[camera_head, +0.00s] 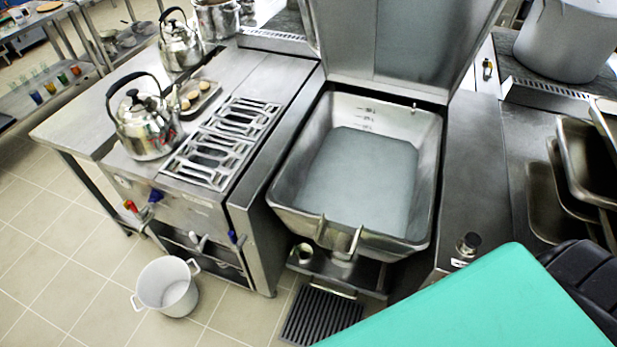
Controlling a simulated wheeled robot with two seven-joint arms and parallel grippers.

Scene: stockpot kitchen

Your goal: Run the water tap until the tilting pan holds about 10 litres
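The tilting pan (283,193) stands in the middle of the camera_head view, level, with its lid (385,45) raised behind it. A flat grey-blue surface (362,180) fills its bottom; I cannot tell surely whether it is water or bare metal. Level marks show on the back wall above this surface, but their figures are too small to read. A small spout-like fitting (413,106) sits at the pan's back right rim. No water stream is visible. I cannot make out for certain which fitting is the water tap. Neither gripper is in view.
Left of the pan is a burner range (222,145) with a kettle (150,130). A white pot (166,287) stands on the tiled floor beside a drain grate (320,316). A green panel (490,310) covers the lower right. Metal trays (580,150) stand at right.

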